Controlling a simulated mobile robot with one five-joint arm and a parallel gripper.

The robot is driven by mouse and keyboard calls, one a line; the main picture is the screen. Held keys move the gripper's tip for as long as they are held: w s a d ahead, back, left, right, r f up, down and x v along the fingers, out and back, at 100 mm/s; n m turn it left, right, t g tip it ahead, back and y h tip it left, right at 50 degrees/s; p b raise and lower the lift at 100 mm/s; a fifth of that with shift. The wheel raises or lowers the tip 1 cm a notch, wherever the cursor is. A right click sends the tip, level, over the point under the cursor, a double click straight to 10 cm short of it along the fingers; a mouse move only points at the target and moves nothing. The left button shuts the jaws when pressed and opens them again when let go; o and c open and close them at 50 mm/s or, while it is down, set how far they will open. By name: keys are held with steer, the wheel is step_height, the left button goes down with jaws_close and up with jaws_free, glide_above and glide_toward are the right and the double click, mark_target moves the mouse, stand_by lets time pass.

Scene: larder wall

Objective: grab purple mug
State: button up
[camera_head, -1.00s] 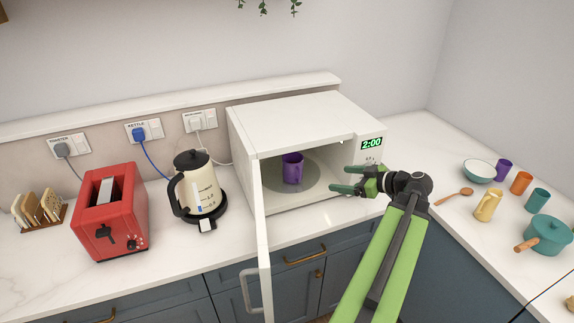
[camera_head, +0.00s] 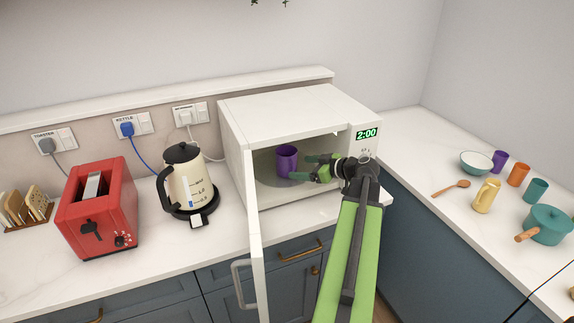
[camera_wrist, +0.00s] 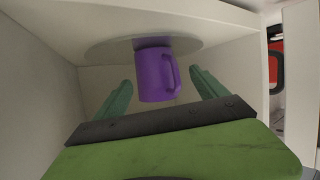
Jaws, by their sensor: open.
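The purple mug (camera_head: 287,161) stands on the round turntable (camera_head: 268,179) inside the open white microwave (camera_head: 300,112). My gripper (camera_head: 302,168) reaches into the microwave's opening from the right, with its fingertips just right of the mug. The wrist view shows the mug (camera_wrist: 154,75) ahead, between the lines of the two green fingers (camera_wrist: 160,92), which are spread apart. The mug's handle (camera_wrist: 175,73) shows on its right side in that view. Whether a finger touches the mug cannot be told.
The microwave door (camera_head: 254,240) hangs open toward the front left. A kettle (camera_head: 192,185) and a red toaster (camera_head: 100,210) stand left of the microwave. On the right counter are a second purple cup (camera_head: 499,161), an orange cup (camera_head: 518,175), a yellow jug (camera_head: 485,196) and a teal pot (camera_head: 546,226).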

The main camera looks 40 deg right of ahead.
mark_target(288, 164)
steer(key=x, duration=0.3)
steer(key=shift+w+b, duration=0.1)
steer(key=shift+b, duration=0.3)
steer(key=shift+r, duration=0.1)
jaws_close()
stand_by(0.8)
